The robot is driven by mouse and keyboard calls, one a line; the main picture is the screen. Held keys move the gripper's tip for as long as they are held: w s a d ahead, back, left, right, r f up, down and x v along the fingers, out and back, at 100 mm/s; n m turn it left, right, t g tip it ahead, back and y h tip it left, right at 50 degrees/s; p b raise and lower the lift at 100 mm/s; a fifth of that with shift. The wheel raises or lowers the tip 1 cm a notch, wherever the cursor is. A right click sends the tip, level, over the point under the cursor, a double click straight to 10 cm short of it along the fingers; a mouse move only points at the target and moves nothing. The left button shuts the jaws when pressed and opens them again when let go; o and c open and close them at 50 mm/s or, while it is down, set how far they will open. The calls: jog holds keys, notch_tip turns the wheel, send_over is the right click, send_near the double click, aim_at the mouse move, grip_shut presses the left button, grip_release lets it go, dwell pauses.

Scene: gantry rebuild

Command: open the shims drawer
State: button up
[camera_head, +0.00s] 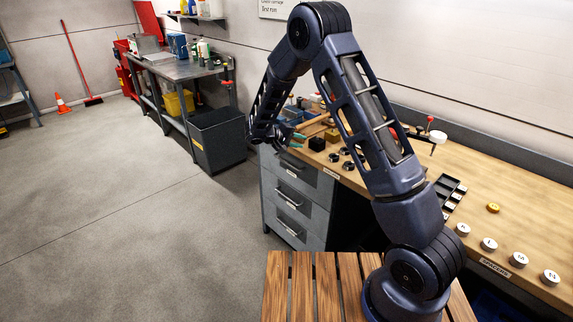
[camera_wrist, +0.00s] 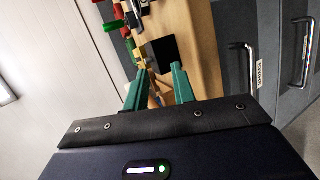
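The grey drawer unit (camera_head: 266,205) stands under the left end of the wooden workbench, its drawers stacked and all looking shut. The top drawer (camera_head: 312,178) has a dark bar handle and a small label too small to read surely. In the wrist view, a drawer handle (camera_wrist: 249,68) stands right of my fingers, beside a white label (camera_wrist: 260,74) seen sideways; I cannot read it with certainty. My gripper (camera_head: 298,141) is above the bench's left end, near the unit's top edge. In the wrist view my gripper (camera_wrist: 160,72) has its green fingers apart, with nothing held; it is clear of the handles.
Small dark parts (camera_head: 340,158) and tools lie on the workbench (camera_head: 480,200) close to my gripper. A black divided tray (camera_head: 450,190) and several round white pieces lie farther right. A black bin (camera_head: 218,138) stands beyond the unit. The floor (camera_head: 130,220) left of the drawers is clear.

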aim_at(286, 163)
jog(key=a+f+n+t, duration=0.3)
jog(key=a+f+t, duration=0.2)
jog(key=a+f, duration=0.9)
jog(key=x, duration=1.2)
jog(key=shift+s+d+f, duration=0.1)
jog(key=shift+s+f, duration=0.1)
jog(key=shift+f, duration=0.15)
jog(key=shift+c, duration=0.3)
grip_shut()
